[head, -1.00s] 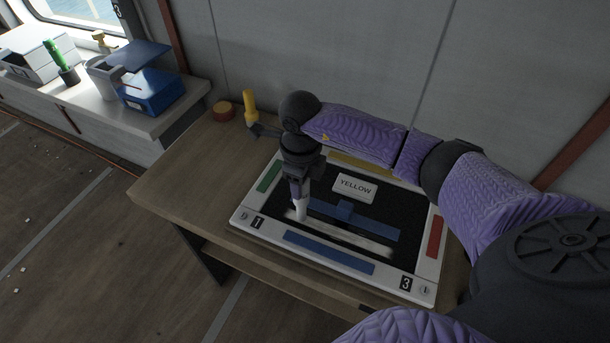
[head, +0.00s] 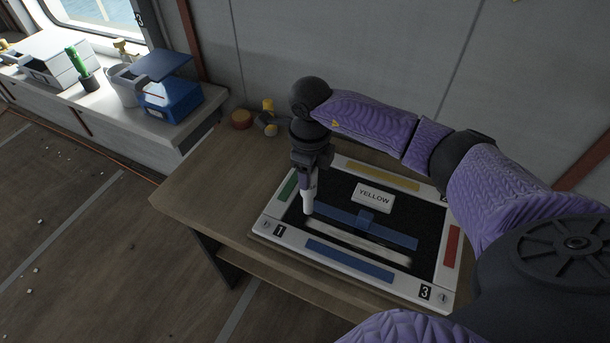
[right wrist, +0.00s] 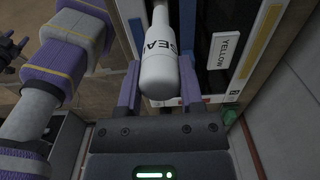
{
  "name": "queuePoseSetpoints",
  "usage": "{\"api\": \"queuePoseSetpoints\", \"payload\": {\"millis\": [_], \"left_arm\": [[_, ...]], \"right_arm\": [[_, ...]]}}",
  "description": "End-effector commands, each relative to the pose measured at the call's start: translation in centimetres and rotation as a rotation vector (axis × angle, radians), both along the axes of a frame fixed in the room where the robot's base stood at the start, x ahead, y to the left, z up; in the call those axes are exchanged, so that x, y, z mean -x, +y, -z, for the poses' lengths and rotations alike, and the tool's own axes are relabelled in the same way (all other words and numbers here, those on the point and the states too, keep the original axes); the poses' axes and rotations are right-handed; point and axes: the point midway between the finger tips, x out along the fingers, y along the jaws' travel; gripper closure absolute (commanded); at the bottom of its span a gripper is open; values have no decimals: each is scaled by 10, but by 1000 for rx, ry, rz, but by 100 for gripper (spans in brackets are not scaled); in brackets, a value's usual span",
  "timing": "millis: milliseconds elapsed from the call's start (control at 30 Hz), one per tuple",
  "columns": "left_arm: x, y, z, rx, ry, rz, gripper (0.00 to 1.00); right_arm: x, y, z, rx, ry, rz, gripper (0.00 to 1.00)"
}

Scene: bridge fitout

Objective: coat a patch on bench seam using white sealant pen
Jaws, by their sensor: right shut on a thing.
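The white sealant pen (head: 308,201) is in my right gripper (head: 308,183), held upright with its tip down over the left part of the bench board (head: 263,229). In the right wrist view the pen (right wrist: 159,70) shows the letters "SEA" between the fingers of the right gripper (right wrist: 160,88). The board has a black panel with a blue T-shaped piece (head: 390,232) and a whitish streak (head: 360,240) below it. I cannot tell whether the pen tip touches the panel. My left gripper is not in view.
A "YELLOW" label block (head: 373,197) sits on the panel. A blue bin (head: 170,100) stands on the side counter. The table's left part is clear.

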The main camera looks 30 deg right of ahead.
Motion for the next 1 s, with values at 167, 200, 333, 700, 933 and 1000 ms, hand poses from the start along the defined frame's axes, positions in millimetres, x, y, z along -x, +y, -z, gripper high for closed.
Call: {"api": "queuePoseSetpoints", "payload": {"millis": [167, 200, 333, 700, 933, 1000], "left_arm": [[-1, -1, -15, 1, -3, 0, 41], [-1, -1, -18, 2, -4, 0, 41], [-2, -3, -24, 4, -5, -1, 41], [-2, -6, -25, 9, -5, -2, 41], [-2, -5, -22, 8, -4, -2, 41], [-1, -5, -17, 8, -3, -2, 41]], "right_arm": [[0, -6, -20, 2, -1, 4, 100], [0, -7, -23, 2, -1, 4, 100], [0, -10, -33, 1, -1, 6, 100], [0, -12, -35, 1, -1, 7, 100], [0, -9, -34, 0, -1, -41, 100], [-1, -2, -34, 0, -3, -145, 100]]}}
